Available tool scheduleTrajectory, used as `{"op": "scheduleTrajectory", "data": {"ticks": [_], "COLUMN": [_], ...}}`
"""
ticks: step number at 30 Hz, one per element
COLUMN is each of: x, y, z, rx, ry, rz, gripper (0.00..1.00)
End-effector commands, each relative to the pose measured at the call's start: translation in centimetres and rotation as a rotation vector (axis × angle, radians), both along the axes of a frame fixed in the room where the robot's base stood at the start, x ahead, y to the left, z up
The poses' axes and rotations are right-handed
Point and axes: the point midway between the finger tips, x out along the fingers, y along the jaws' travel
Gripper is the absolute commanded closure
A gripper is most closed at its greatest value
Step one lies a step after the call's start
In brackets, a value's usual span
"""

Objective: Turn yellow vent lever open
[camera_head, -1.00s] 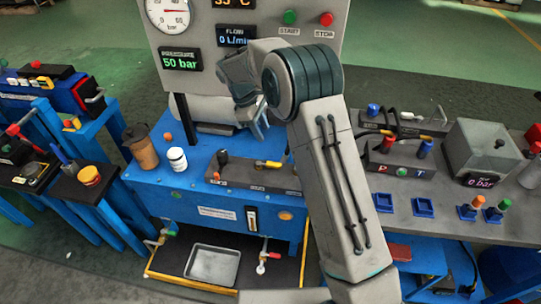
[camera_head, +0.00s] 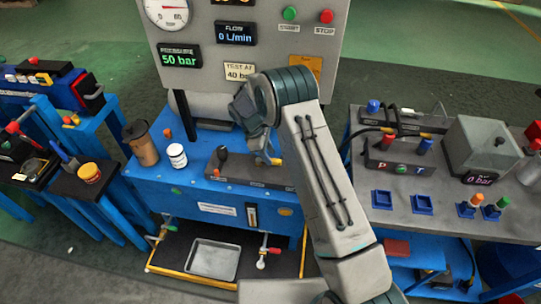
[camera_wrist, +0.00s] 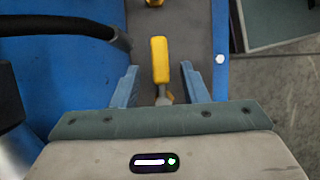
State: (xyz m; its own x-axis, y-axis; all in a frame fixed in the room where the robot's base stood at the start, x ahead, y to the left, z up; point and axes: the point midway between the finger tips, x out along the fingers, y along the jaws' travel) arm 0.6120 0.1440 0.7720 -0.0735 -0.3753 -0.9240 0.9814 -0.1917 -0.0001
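The yellow vent lever (camera_wrist: 160,60) shows in the wrist view, pointing up the picture from a grey strip on the blue bench. Its grey stem reaches down between the two fingers. In the head view only a small part of the yellow lever (camera_head: 276,161) shows beside my gripper (camera_head: 264,157). In the wrist view my gripper (camera_wrist: 160,86) is open, with one blue-grey finger on each side of the lever and visible gaps on both sides. I cannot tell how deep the fingers reach around it.
A black-knobbed lever (camera_head: 222,153) stands on the same strip, left of my gripper. A white jar (camera_head: 177,156) and a brown cup (camera_head: 142,145) stand on the bench's left. The gauge panel (camera_head: 215,75) rises behind, reading 50 bar.

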Motion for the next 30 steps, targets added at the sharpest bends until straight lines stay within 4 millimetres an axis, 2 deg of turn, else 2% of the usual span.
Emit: {"op": "scheduleTrajectory", "data": {"ticks": [6,15,19,20,30], "x": [-0.2,-0.2,-0.2,-0.2,-0.2], "y": [-0.7,-0.8,-0.8,-0.8,-0.8], "z": [-1.7,-1.9,-1.8,-1.8,-1.9], "rx": [-0.001,-0.001,0.000,0.000,0.000], "ry": [0.001,0.000,0.000,0.000,-0.001], "rz": [0.001,0.000,0.000,0.000,-0.031], "gripper": [0.60,0.60,0.96,1.00,1.00]}}
